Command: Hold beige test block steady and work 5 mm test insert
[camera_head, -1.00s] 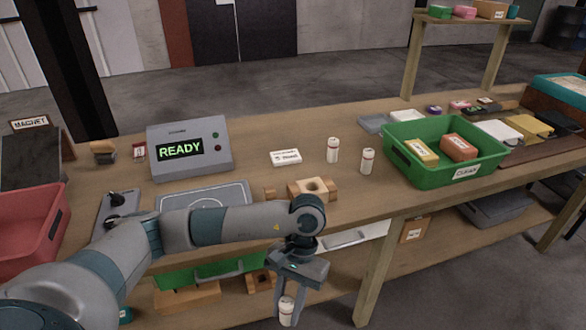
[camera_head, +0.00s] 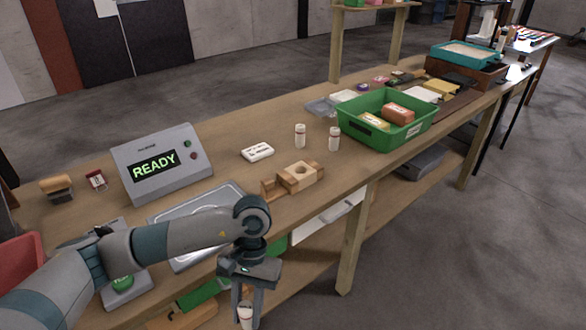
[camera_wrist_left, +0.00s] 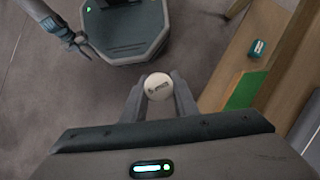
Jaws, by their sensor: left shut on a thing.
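The beige test block (camera_head: 299,176) sits near the front edge of the bench, with a round hole in its top. Wooden fixture pieces stand against both of its ends. My left gripper (camera_head: 246,308) points down in front of the bench edge, below the bench top and apart from the block. It is shut on a white cylindrical insert (camera_head: 245,316); the insert's round end shows between the fingers in the left wrist view (camera_wrist_left: 158,87). Its size marking is not readable. Part of my other arm (camera_wrist_left: 70,36) shows small at the wrist view's upper left; its jaws are unclear.
Two more white cylinders (camera_head: 300,136) (camera_head: 334,139) stand behind the block, beside a white labelled box (camera_head: 257,152). A green bin (camera_head: 424,130) stands at right. A lower shelf lies under the bench.

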